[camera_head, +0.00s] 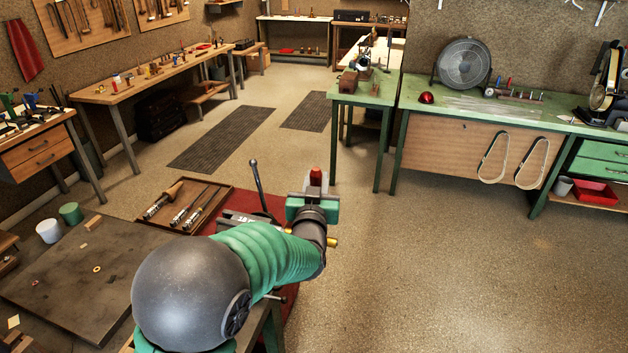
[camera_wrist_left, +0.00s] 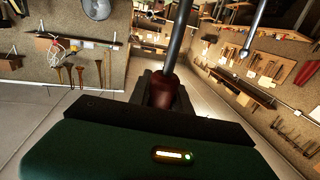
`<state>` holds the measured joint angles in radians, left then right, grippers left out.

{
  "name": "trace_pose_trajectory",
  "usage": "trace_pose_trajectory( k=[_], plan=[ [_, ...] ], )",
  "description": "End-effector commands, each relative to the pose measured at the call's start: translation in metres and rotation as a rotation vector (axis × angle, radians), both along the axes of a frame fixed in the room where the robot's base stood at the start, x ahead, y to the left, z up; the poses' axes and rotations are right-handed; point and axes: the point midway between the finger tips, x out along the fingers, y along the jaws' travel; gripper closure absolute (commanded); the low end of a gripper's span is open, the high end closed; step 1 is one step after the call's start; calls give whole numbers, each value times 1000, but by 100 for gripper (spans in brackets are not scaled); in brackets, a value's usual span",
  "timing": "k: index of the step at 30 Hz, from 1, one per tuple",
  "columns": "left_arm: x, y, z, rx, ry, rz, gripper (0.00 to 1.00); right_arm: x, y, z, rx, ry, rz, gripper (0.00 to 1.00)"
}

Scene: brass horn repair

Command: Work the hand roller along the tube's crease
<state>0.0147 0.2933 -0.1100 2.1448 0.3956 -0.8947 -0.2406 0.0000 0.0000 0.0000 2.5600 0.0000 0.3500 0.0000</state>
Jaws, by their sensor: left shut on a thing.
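My left gripper (camera_head: 312,203) is shut on the dark red handle (camera_wrist_left: 162,92) of the hand roller. The handle's red end (camera_head: 316,177) stands up above the jaws in the head view. In the wrist view a grey metal shaft (camera_wrist_left: 180,40) runs on from the handle, and its far end is out of frame. A small brass-coloured end (camera_head: 332,242), perhaps the tube, shows just right of my wrist. The rest of it and any crease are hidden behind my arm. I cannot tell whether the roller touches it. My right gripper is not in view.
A vise handle (camera_head: 257,180) stands up left of my gripper; the vise is mostly hidden. A wooden tray (camera_head: 226,193) with several tools lies left on a red mat (camera_head: 273,204). A dark board (camera_head: 60,285) is at lower left. Green benches (camera_head: 390,108) stand behind; the right floor is clear.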

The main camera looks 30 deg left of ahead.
Motion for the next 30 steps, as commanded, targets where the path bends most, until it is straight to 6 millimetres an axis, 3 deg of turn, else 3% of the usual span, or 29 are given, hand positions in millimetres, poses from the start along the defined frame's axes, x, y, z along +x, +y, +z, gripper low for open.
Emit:
trace_pose_trajectory(
  k=[23, 30],
  plan=[
    [4, -17, -1, 0, 2, 0, 100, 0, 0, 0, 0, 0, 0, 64],
    [3, -17, 23, 1, 0, 0, 100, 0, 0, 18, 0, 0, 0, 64]
  ],
)
